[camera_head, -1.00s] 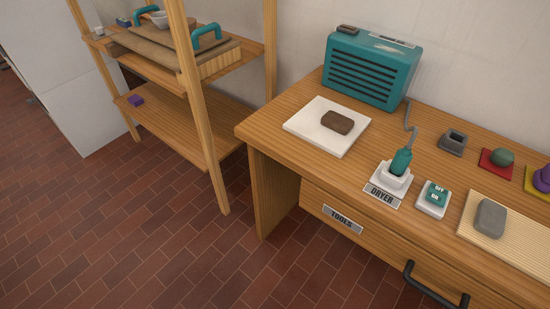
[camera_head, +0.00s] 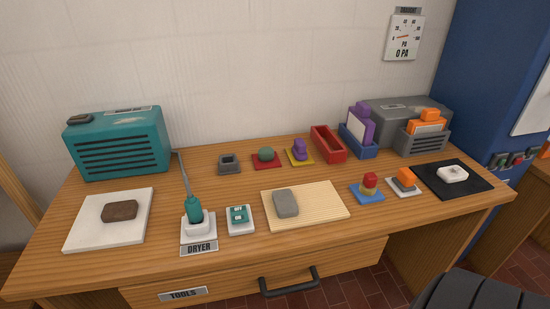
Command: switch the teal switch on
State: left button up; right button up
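The teal switch (camera_head: 238,215) sits on a small white base on the wooden table, just right of the dryer plug. Its face carries small white lettering, too small to read surely. A teal plug (camera_head: 194,210) stands upright in a white socket (camera_head: 198,227) behind a "DRYER" label. A grey cord runs from the plug to the teal dryer box (camera_head: 117,143) with dark slots at the back left. Neither of my grippers shows in the head view.
A white board with a brown block (camera_head: 120,211) lies left of the socket. A light wooden board (camera_head: 325,205) with a grey block (camera_head: 286,203) lies right of the switch. Several small coloured pieces and a red tray (camera_head: 327,143) stand further right. A drawer handle (camera_head: 289,283) juts out in front.

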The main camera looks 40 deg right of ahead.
aim_at(239, 215)
jog(key=z, duration=1.05)
